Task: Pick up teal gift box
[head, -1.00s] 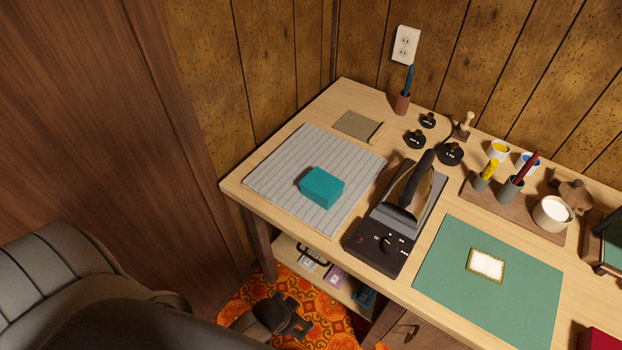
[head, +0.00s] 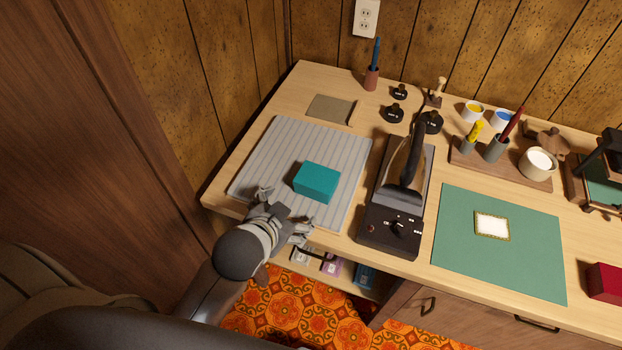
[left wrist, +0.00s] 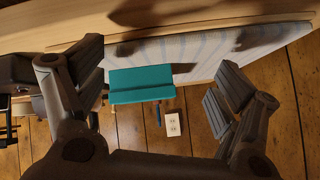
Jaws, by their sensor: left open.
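The teal gift box (head: 317,182) sits on a grey striped mat (head: 275,150) at the left end of the desk. My left gripper (head: 282,213) is open and empty at the desk's front edge, just in front and to the left of the box, its fingers spread towards it. In the left wrist view, the teal box (left wrist: 142,85) shows ahead between the two open fingers (left wrist: 157,82), apart from both. My right gripper is not in view.
A black device with a tall handle (head: 395,225) stands close right of the mat. A green mat with a small framed card (head: 492,224) lies further right. A flat grey-brown pad (head: 331,108) lies behind the striped mat. Pots and a pen rack (head: 500,165) stand at the back.

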